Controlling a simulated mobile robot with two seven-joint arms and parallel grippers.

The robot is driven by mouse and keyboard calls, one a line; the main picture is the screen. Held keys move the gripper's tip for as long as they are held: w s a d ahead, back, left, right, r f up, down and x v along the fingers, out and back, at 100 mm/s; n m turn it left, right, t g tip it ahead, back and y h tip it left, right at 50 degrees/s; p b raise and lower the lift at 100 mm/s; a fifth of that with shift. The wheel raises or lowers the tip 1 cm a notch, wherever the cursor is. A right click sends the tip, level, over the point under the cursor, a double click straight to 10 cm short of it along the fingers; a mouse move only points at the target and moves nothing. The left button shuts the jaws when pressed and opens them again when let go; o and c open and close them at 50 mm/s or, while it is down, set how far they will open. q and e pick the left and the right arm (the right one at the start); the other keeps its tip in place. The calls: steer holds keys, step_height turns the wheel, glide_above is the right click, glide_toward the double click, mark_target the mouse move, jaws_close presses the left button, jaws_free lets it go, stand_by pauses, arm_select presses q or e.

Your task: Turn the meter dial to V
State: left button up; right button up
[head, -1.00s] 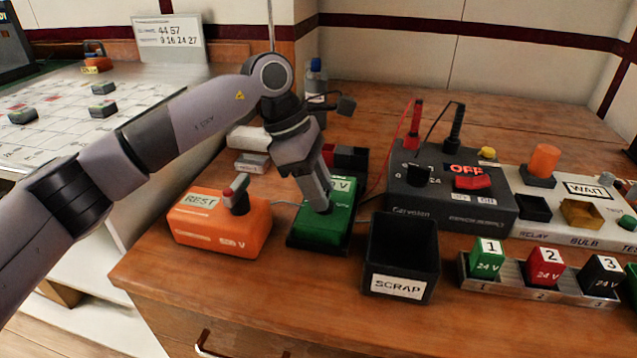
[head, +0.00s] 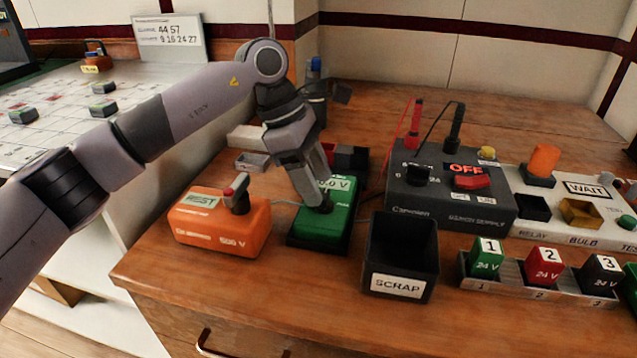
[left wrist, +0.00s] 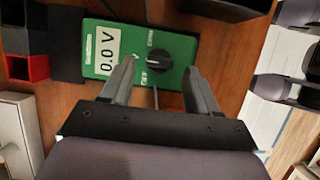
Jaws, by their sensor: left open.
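The green meter (head: 322,226) lies on the wooden bench between the orange tester and the scrap bin. In the left wrist view its display (left wrist: 107,52) reads 0.0 V. Its round black dial (left wrist: 159,62) has a white mark on its left side, which appears to point toward the V label; OFF is printed below that. My left gripper (left wrist: 160,68) is open, with one finger on each side of the dial and apart from it in the picture. In the head view my left gripper (head: 318,203) is over the meter and partly covers it. My right gripper is not in view.
An orange tester (head: 220,232) stands left of the meter, and a black scrap bin (head: 398,277) close on its right. A grey power supply (head: 450,200) with a red OFF switch stands behind the bin. A rail (head: 540,284) of numbered breakers is at right.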

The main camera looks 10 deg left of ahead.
arm_select(q)
steer(key=v, duration=0.5)
steer(key=shift+r, duration=0.15)
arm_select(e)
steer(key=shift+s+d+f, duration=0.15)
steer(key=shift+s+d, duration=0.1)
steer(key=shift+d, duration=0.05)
arm_select(q)
steer(key=shift+p, duration=0.3)
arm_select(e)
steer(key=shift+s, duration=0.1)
